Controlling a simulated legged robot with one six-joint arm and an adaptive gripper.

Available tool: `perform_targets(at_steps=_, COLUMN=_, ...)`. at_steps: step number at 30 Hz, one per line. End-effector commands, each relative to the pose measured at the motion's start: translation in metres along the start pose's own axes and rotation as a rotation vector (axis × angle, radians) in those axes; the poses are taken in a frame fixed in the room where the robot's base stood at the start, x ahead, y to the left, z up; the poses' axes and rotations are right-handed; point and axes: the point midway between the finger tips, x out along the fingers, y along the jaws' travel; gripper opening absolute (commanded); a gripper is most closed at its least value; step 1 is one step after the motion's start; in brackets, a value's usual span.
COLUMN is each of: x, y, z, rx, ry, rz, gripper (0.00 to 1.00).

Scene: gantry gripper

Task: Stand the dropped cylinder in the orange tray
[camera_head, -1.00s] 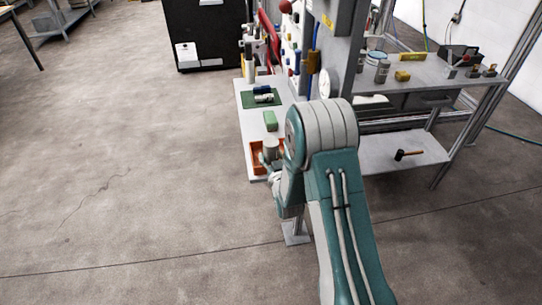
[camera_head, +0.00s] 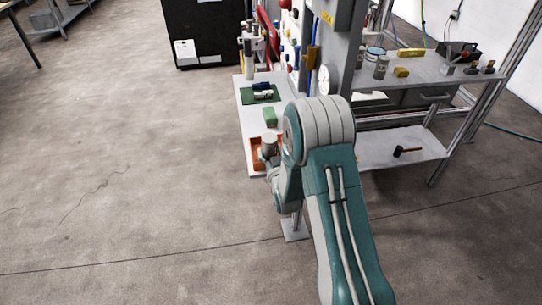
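The orange tray (camera_head: 254,160) is at the near end of the narrow white bench, partly hidden by my arm. My teal and grey arm reaches over the front of the bench, and its wrist end is at the tray. My gripper's fingers cannot be made out there, nor whether they hold anything. A grey rounded part over the tray looks like my wrist, but I cannot be sure. A dark cylinder (camera_head: 262,86) and a pale cylinder (camera_head: 263,94) seem to lie on the green mat (camera_head: 247,98) farther back. I cannot tell which cylinder is the dropped one.
A grey upright panel (camera_head: 338,60) stands right of the bench. A side table (camera_head: 440,74) holds cans and small parts; a hammer (camera_head: 405,151) lies on its lower shelf. The floor at left is clear.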

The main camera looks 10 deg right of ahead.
Motion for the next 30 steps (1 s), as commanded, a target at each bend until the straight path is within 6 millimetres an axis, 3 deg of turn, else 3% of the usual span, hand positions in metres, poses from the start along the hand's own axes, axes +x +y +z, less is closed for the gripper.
perform_targets(at_steps=1, x=-0.006, y=0.001, z=0.012, rx=0.0, ry=-0.041, rz=0.003, gripper=1.0)
perform_targets(at_steps=4, x=-0.006, y=0.001, z=0.001, rx=0.0, ry=-0.039, rz=0.003, gripper=1.0)
perform_targets(at_steps=15, x=-0.084, y=0.0, z=-0.001, rx=0.0, ry=-0.037, rz=0.002, gripper=1.0)
perform_targets(at_steps=21, x=-0.115, y=0.0, z=-0.003, rx=0.0, ry=-0.03, rz=0.001, gripper=1.0)
perform_targets(at_steps=26, x=-0.122, y=0.0, z=-0.007, rx=-0.001, ry=-0.029, rz=0.001, gripper=1.0)
perform_targets(at_steps=30, x=-0.114, y=0.002, z=-0.023, rx=-0.006, ry=-0.078, rz=0.005, gripper=1.0)
